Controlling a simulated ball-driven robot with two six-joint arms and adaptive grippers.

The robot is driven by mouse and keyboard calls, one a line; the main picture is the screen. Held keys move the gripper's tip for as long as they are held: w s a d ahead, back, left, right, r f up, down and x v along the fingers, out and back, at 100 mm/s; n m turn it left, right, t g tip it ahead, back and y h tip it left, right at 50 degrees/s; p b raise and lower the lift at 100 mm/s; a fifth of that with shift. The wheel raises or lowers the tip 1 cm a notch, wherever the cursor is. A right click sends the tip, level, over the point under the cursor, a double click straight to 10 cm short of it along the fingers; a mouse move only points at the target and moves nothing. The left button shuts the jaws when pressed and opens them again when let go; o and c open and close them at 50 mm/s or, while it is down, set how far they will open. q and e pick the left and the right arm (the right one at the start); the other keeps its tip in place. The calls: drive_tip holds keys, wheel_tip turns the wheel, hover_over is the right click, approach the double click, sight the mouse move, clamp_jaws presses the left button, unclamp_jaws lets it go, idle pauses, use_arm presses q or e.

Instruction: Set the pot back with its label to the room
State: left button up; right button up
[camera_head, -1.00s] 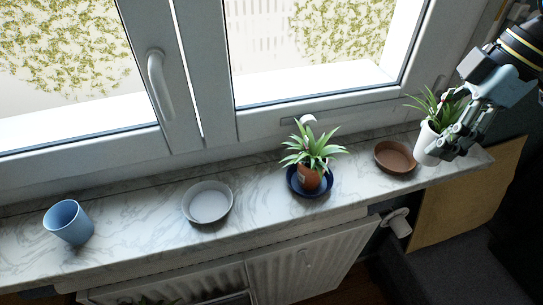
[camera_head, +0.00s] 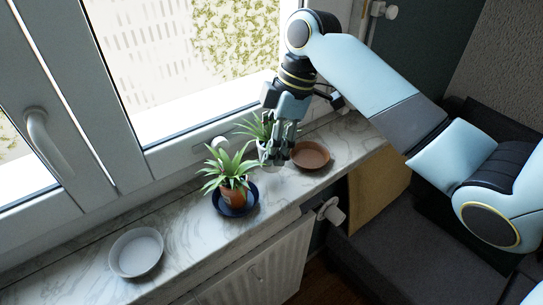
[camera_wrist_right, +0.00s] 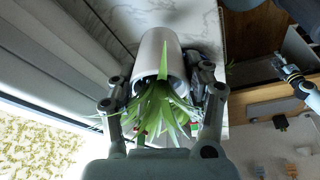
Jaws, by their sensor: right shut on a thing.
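My right gripper (camera_head: 275,152) is shut on a white pot (camera_head: 263,151) with a spiky green plant (camera_head: 252,127). In the right wrist view the white pot (camera_wrist_right: 160,48) lies between the two fingers, leaves toward the camera; no label shows on its visible side. In the head view the fingers cover much of the pot, and I cannot tell whether its base touches the sill. It is behind and left of an empty brown saucer (camera_head: 310,155). What looks like my left gripper (camera_wrist_right: 292,78) is at the right wrist view's right edge, too small to read.
A terracotta pot (camera_head: 236,197) with a plant stands in a blue saucer (camera_head: 250,207), close left of the held pot. An empty pale saucer (camera_head: 137,254) is farther left on the marble sill (camera_head: 185,222). The window is behind, a radiator (camera_head: 262,268) below.

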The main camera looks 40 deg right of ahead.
drive_tip(key=shift+f+p, duration=0.3)
drive_tip(key=shift+f, duration=1.6)
drive_tip(key=o, duration=1.4)
drive_tip(key=shift+s+f, duration=0.1)
drive_tip(key=shift+f, duration=0.05)
